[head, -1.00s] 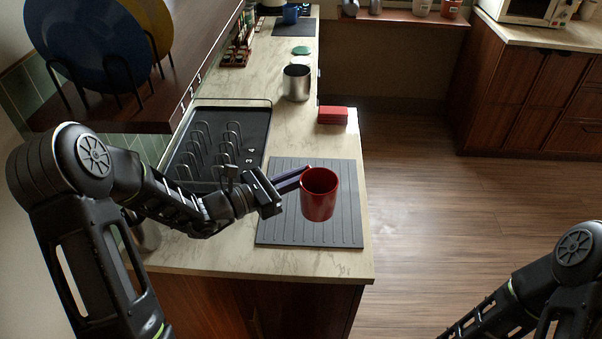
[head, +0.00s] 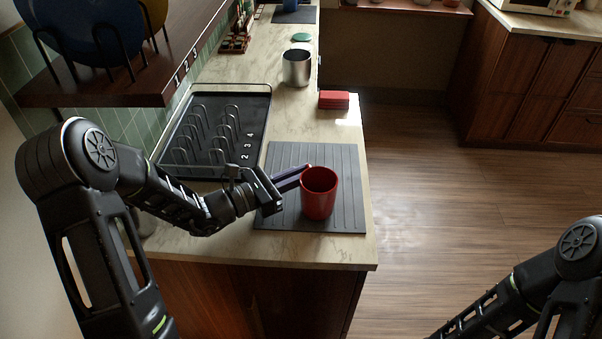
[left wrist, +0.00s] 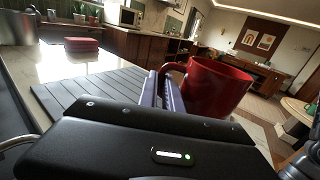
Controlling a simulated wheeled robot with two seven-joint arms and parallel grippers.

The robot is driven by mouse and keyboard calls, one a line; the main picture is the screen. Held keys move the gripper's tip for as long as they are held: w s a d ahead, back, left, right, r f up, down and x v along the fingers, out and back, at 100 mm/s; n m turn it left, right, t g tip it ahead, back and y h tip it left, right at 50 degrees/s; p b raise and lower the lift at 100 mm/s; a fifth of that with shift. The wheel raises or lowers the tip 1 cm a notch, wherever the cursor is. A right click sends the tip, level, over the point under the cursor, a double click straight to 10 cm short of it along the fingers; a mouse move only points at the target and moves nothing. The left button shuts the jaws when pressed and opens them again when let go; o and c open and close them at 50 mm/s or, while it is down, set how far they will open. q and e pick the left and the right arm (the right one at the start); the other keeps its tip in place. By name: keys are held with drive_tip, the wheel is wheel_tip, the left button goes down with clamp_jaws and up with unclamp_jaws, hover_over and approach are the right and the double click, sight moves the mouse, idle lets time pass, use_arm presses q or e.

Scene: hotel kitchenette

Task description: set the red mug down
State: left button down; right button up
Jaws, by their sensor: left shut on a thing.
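The red mug (head: 319,196) is upright at the front right part of the grey ribbed mat (head: 345,163) on the counter. In the head view its base overlaps the mat; I cannot tell whether it touches. My left gripper (head: 303,173) reaches in from the left and is shut on the mug's left side, at the handle. In the left wrist view the mug (left wrist: 213,86) is at the fingers' tips, with its handle (left wrist: 172,68) between them and the mat (left wrist: 85,95) to the left. The fingers partly hide the handle. My right gripper is out of view.
A black rack tray (head: 250,140) with wire dividers lies left of the mat. A metal pot (head: 296,68) and a stack of red cloths or blocks (head: 334,100) stand behind. A shelf (head: 110,90) with plates overhangs at the left. The counter's right edge is close to the mat.

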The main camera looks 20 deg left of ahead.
use_arm(q)
drive_tip(key=shift+f, duration=0.3)
drive_tip(key=c, duration=1.5)
unclamp_jaws()
drive_tip(key=shift+o, duration=0.2)
drive_tip(key=b+v, duration=0.2)
drive_tip(key=v, duration=0.4)
drive_tip(key=shift+s+a+f, duration=0.1)
drive_tip(key=shift+s+a, duration=0.15)
drive_tip(key=shift+a, duration=0.05)
drive_tip(key=shift+s+a, duration=0.35)
drive_tip(key=shift+s, duration=0.05)
